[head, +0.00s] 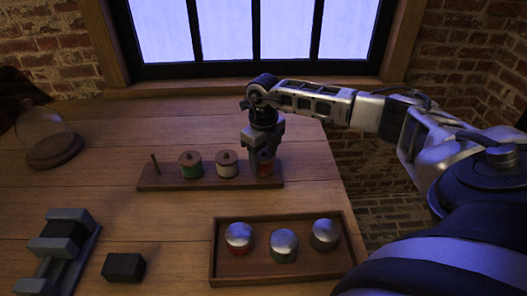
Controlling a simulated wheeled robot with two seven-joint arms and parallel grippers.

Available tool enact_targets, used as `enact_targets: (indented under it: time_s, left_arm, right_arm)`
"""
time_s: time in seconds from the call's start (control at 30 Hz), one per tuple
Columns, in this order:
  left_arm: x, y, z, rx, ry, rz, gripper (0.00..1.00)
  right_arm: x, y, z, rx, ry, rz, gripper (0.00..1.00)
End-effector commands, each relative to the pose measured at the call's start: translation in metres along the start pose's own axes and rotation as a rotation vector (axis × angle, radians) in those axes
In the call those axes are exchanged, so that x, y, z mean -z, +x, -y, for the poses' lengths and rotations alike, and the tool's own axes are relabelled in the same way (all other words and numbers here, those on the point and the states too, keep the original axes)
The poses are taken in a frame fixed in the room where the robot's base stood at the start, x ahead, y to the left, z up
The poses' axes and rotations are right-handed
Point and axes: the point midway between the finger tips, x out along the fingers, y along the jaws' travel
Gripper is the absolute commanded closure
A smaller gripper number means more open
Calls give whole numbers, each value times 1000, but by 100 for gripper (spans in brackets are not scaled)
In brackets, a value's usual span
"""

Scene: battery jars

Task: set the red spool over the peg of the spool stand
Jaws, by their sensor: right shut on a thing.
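The spool stand (214,183) is a long dark wooden base across the middle of the table. A bare peg (155,165) stands at its left end. A green spool (190,168) and a pale spool (227,169) sit on it further right. My right gripper (264,158) points down at the stand's right end, shut on the red spool (266,169). The gripper hides much of the spool and any peg there, so I cannot tell whether the spool is around a peg. My left gripper is not in view.
A wooden tray (216,262) with three metal-lidded jars (284,243) lies at the front right. A glass dome (45,132) stands at the back left. A grey device (60,240) and a black block (124,267) are at the front left.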

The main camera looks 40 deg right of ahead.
Motion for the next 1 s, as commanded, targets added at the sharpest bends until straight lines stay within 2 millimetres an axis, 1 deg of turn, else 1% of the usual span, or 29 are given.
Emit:
enact_targets:
  time_s: [0.13,0.17,0.2,0.23,0.53,0.67,0.77,1.0]
  left_arm:
    - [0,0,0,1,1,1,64]
    - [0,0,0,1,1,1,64]
    - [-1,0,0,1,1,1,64]
    - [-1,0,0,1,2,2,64]
    - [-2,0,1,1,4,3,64]
    - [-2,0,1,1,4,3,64]
    - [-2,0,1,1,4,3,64]
    - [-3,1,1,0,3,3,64]
  right_arm:
    - [0,0,0,0,0,1,74]
    - [0,0,0,0,0,1,42]
    - [0,0,0,0,0,1,31]
    - [0,0,0,0,0,1,22]
    - [0,-1,0,0,0,0,22]
    - [-1,-12,1,0,1,3,22]
    - [-1,-28,0,1,-1,5,22]
    - [-1,-87,0,1,-1,7,22]
